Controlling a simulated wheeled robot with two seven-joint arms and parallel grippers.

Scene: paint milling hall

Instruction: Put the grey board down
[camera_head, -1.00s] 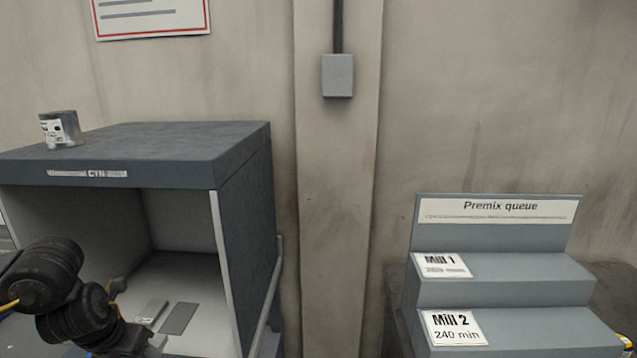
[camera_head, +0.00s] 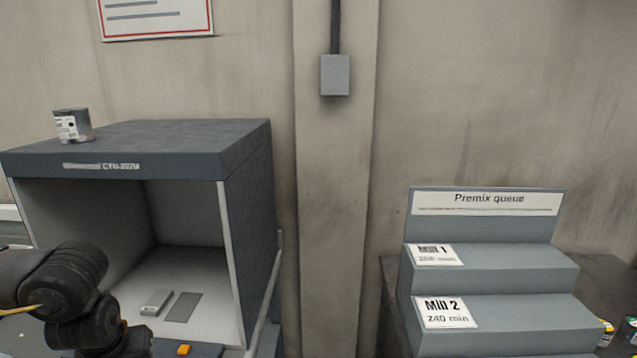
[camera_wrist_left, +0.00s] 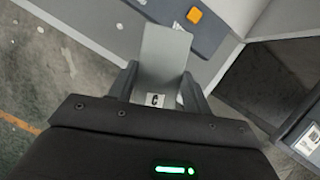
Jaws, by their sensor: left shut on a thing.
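The grey board (camera_wrist_left: 165,55) is a flat, light grey plate with a small white label marked "C" near its lower end. My left gripper (camera_wrist_left: 160,85) is shut on it, one dark finger on each side. The board's far end points toward a dark grey panel edge with an orange button. In the head view only my left arm shows at lower left, in front of the open cabinet (camera_head: 228,250); its gripper and the board are out of sight there. My right gripper is not in view.
Inside the cabinet lie a small light grey block (camera_head: 156,302) and a dark flat rectangle (camera_head: 183,306). An orange button (camera_head: 184,350) is at its front edge. A can (camera_head: 73,125) stands on top. A stepped "Premix queue" rack (camera_head: 487,262) stands right, its steps bare except labels.

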